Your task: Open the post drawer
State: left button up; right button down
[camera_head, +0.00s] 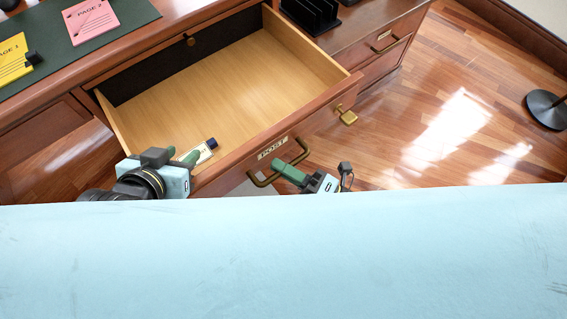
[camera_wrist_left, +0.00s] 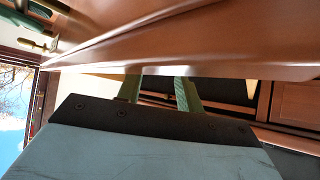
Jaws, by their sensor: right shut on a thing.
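The post drawer (camera_head: 225,75) stands pulled out from the desk, with its pale wooden inside in plain view. Its front carries a POST label (camera_head: 273,148) and a brass bar handle (camera_head: 263,181). My right gripper (camera_head: 284,169) is shut on this handle, its green fingers at the bar. My left gripper (camera_head: 190,157) is at the drawer's front left corner. In the left wrist view its two green fingers (camera_wrist_left: 160,90) are apart, with their tips hidden behind a brown wooden panel. I see nothing held between them.
A brass fitting (camera_head: 347,116) sticks out on the front's right side. Yellow (camera_head: 14,60) and pink (camera_head: 90,20) page cards lie on the desktop. Open floor lies to the right.

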jog(key=c, duration=1.5)
grip_release()
